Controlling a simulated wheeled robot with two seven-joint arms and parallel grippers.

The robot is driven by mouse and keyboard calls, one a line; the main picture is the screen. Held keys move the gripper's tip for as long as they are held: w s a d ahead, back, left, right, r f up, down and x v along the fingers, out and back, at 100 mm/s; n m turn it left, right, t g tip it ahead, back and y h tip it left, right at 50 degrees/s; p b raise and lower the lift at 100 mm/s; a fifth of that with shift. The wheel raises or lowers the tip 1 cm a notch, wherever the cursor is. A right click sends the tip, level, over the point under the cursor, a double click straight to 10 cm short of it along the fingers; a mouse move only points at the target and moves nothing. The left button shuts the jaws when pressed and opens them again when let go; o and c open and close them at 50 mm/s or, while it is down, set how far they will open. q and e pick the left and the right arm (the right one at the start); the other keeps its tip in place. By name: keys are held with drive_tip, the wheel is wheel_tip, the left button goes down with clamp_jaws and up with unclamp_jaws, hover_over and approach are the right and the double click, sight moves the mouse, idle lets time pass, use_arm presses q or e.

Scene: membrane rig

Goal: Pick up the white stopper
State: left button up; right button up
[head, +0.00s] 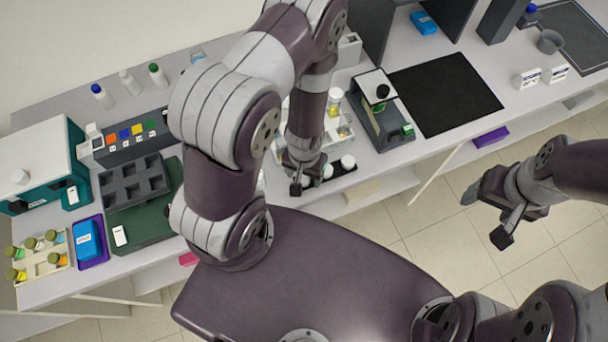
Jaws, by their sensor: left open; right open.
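Two small white round pieces, which look like stoppers, sit on a narrow dark holder at the bench's front edge: one (348,161) is in plain view, the other (328,171) is close beside my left gripper. I cannot tell which is the white stopper of the task. My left gripper (298,182) points down over the front of the bench, just left of these pieces. It is open, and its arm hides part of the bench behind it. My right gripper (486,216) is open and empty over the floor, off the bench at the right.
A tray with vials (342,130) stands behind the white pieces. A dark instrument (379,110) and a black mat (445,92) lie to the right. At the left are a green-based rack (135,185), a blue box (88,240) and a vial rack (40,262).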

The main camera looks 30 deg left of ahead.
use_arm(q)
drive_tip(key=shift+f, duration=0.4)
drive_tip(key=shift+s+a, duration=0.15)
drive_tip(key=shift+a, duration=0.1)
drive_tip(key=shift+d, duration=0.15)
drive_tip(key=c, duration=1)
